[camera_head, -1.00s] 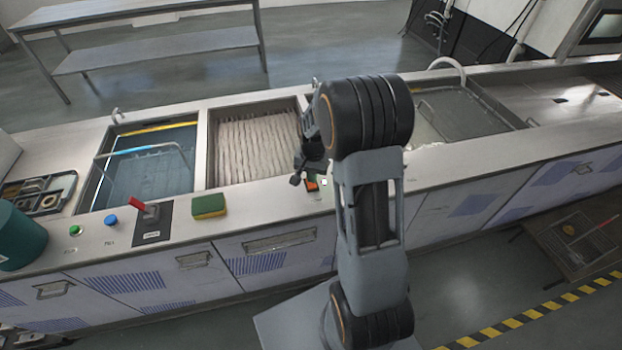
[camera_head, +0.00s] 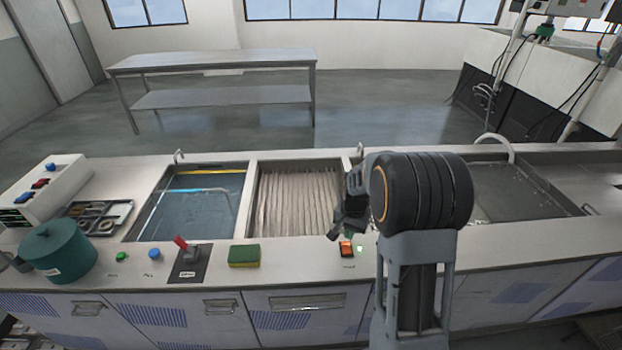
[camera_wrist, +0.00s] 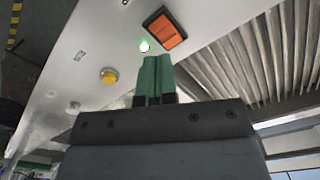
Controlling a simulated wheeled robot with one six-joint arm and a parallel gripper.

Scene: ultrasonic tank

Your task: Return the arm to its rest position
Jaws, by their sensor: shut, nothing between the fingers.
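My gripper (camera_head: 343,234) is at the front edge of the ribbed middle basin, just left of my arm's large dark joint in the head view. In the wrist view its green fingertips (camera_wrist: 155,75) are together, with nothing between them. They point toward the counter near a lit green lamp (camera_wrist: 144,46) and an orange switch (camera_wrist: 165,30). The orange switch also shows in the head view (camera_head: 346,249), just below the gripper. My arm is bent over the counter and hides part of the basins behind it.
The steel counter holds a water tank (camera_head: 195,205) with a blue-ended rod, the ribbed basin (camera_head: 300,200) and a right-hand sink (camera_head: 510,192). A green pot (camera_head: 60,252), a red lever (camera_head: 181,243) and a sponge (camera_head: 244,256) stand along the front. A table (camera_head: 215,58) stands behind.

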